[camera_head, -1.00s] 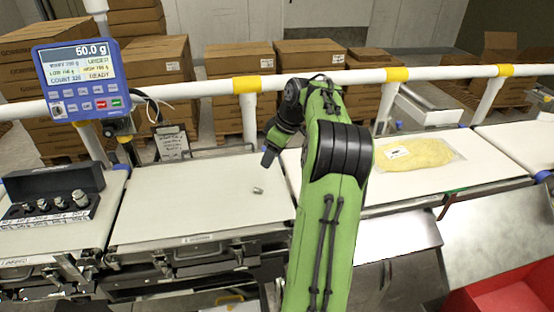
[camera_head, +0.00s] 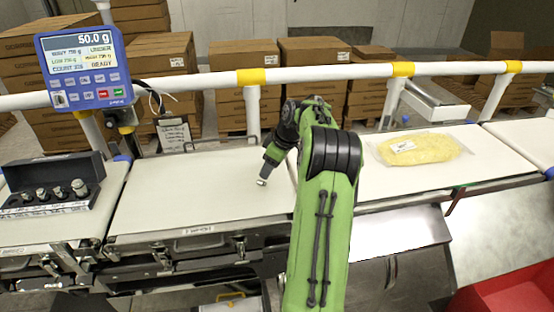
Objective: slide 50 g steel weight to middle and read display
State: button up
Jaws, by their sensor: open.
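The small steel weight (camera_head: 262,182) sits on the white weighing belt (camera_head: 180,203), right of the belt's middle and near its right end. My gripper (camera_head: 264,176) points down at the weight, with its tip just above or around it. The jaws are open, but the fingertips are too small to tell whether they touch the weight. The blue display (camera_head: 83,66) at upper left reads 50.0 g, with "READY" in its lower right corner.
An open black weight case (camera_head: 52,178) with several steel weights stands on the left belt. A bag of yellow food (camera_head: 418,149) lies on the right belt. A white rail (camera_head: 320,73) runs behind. A red bin (camera_head: 510,295) is at lower right. The weighing belt's middle is clear.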

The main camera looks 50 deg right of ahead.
aim_at(262, 181)
jog(key=b+x, duration=0.1)
jog(key=x, duration=0.5)
jog(key=shift+w+f, duration=0.1)
grip_shut()
